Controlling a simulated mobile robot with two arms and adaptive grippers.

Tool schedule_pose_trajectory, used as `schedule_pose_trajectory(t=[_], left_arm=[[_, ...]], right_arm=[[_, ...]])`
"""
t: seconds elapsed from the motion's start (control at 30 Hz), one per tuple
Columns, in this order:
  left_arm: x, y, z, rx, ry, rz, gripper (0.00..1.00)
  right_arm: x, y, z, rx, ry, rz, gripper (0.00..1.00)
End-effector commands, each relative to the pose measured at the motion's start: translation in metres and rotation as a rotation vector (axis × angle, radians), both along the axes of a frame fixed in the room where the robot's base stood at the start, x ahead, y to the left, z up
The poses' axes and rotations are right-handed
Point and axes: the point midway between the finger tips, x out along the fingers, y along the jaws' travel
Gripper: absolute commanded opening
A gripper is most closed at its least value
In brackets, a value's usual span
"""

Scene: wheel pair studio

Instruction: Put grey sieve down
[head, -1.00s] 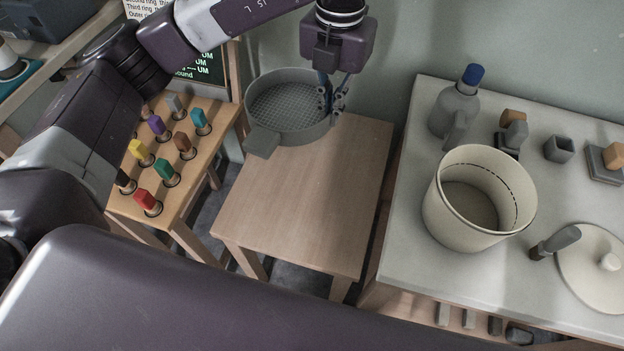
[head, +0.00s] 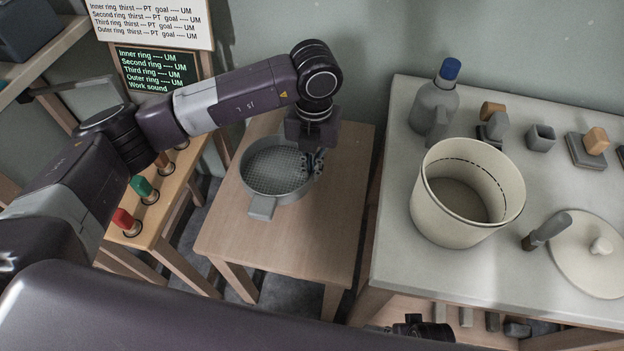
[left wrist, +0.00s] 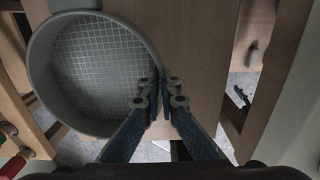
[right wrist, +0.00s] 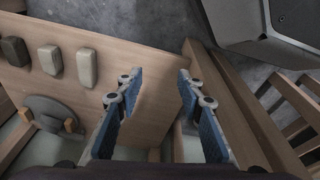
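The grey sieve (head: 272,168), a round pan with a mesh bottom and a short tab handle, is level at the small wooden table (head: 282,235), over its back part. I cannot tell whether its base touches the top. My left gripper (head: 316,160) is shut on the sieve's right rim. In the left wrist view the fingers (left wrist: 161,80) pinch the wall of the sieve (left wrist: 95,60), one inside and one outside. My right gripper (right wrist: 155,80) is open and empty in the right wrist view, above a wooden shelf holding grey blocks.
A pale worktop (head: 395,255) on the right holds a cream bucket (head: 465,225), a grey bottle (head: 432,105), a round lid (head: 590,265) and small blocks. A rack (head: 160,205) with coloured pegs stands left. The small table's front part is clear.

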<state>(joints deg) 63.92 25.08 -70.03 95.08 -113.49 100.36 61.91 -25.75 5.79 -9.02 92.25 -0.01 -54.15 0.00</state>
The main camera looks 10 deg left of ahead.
Motion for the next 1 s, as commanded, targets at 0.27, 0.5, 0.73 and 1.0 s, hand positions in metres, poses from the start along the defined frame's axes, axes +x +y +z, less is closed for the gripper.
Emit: schedule_pose_trajectory(t=[0.27, 0.5, 0.73, 1.0], left_arm=[[-0.001, 0.0, -0.037, 0.001, 0.003, -0.001, 0.0], [0.0, 0.0, -0.041, 0.001, 0.0, -0.002, 0.0], [0.0, 0.0, -0.044, 0.0, 0.0, -0.001, 0.0], [0.0, 0.0, -0.044, 0.001, 0.001, -0.001, 0.22]], right_arm=[[0.006, 0.001, 0.011, 0.001, -0.008, -0.001, 0.35], [0.011, 0.002, 0.016, 0.003, -0.018, -0.002, 0.35], [0.007, 0.001, 0.015, 0.001, -0.006, -0.002, 0.35], [0.012, 0.002, 0.022, 0.003, -0.016, -0.003, 0.35]])
